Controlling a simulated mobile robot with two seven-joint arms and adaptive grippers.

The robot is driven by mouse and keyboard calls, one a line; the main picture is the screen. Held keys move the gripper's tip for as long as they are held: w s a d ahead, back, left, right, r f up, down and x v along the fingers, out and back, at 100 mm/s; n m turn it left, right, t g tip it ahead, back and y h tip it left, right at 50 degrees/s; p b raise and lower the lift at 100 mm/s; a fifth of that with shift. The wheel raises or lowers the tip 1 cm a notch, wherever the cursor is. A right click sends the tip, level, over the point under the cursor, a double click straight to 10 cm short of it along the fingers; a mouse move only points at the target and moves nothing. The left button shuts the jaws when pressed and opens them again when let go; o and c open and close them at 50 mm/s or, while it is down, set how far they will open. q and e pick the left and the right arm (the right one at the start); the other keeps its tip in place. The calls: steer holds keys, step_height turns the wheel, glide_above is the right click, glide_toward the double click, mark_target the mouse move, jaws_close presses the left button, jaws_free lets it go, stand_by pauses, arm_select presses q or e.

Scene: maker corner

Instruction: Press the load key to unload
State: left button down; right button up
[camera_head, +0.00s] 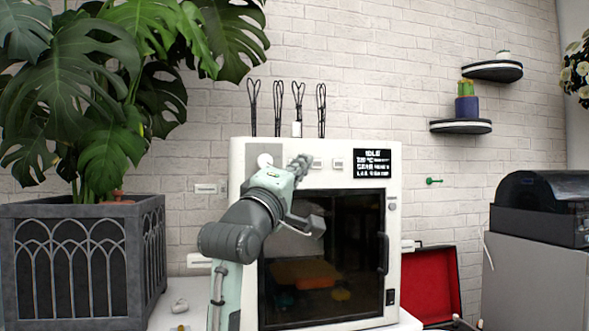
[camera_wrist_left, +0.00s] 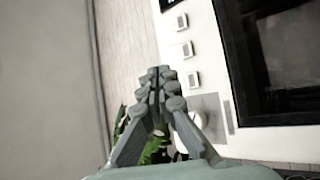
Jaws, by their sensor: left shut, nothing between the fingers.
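A white printer-like machine (camera_head: 393,240) stands on a white table, with a dark glass door below its control panel. On the panel are a round white knob (camera_head: 265,160) and small white keys (camera_head: 338,163); another key (camera_head: 318,163) sits just right of my left gripper (camera_head: 302,164). The gripper is shut and empty, its tips in front of the key row and hiding part of it. In the left wrist view the shut fingers (camera_wrist_left: 158,76) lie left of the keys (camera_wrist_left: 188,49); contact cannot be told. The key labels are unreadable. My right gripper is out of view.
A black display (camera_head: 372,164) with white text is right of the keys; its top line seems to read IDLE. A large potted plant (camera_head: 90,255) stands left. An open red case (camera_head: 430,285) and a black device (camera_head: 540,210) are right.

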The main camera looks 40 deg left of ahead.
arm_select(q)
steer(key=shift+w+a, duration=1.75)
steer(key=shift+a, duration=0.3)
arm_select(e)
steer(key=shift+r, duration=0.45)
arm_select(q)
steer(key=shift+w+a, duration=0.3)
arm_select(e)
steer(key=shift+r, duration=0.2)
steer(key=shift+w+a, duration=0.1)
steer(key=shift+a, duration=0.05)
